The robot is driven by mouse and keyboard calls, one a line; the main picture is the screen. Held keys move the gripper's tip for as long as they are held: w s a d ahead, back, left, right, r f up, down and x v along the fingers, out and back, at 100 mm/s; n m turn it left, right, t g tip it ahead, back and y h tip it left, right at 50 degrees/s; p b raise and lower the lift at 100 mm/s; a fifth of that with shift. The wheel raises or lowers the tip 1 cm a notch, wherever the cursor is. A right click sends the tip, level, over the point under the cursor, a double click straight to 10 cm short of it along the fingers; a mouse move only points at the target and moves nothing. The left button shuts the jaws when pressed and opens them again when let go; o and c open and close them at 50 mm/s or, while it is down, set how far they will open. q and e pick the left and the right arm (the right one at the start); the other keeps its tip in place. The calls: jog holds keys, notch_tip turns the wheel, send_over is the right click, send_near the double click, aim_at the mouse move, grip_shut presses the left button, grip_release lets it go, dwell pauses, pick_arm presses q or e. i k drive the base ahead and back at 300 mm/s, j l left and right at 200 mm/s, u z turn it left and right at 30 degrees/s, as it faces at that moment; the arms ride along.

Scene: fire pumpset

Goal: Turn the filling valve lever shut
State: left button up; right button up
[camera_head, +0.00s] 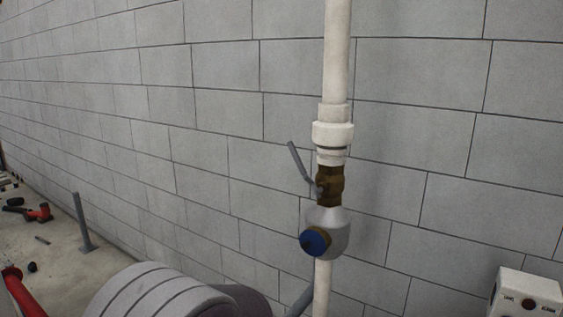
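The filling valve (329,186) is a brass body set in a white vertical pipe in front of the block wall. Its grey lever (299,162) sticks out from the brass body to the upper left, tilted off the pipe's line. Below the brass body is a grey round fitting with a blue cap (315,241) facing me. Nothing touches the lever. Neither of my grippers is in view.
The white pipe (338,55) runs up out of view. A large grey ribbed cylinder (155,292) stands at the bottom left of the pipe. A white box with labels (527,294) is at lower right. Red tools (40,212) and a grey post (82,222) are on the floor at left.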

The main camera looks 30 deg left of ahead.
aim_at(292, 149)
jog(key=j+z, duration=0.3)
jog(key=z, duration=0.15)
jog(key=j+z, duration=0.3)
jog(key=z, duration=0.15)
jog(key=j+z, duration=0.45)
jog(key=i+l, duration=0.05)
jog(key=l, duration=0.05)
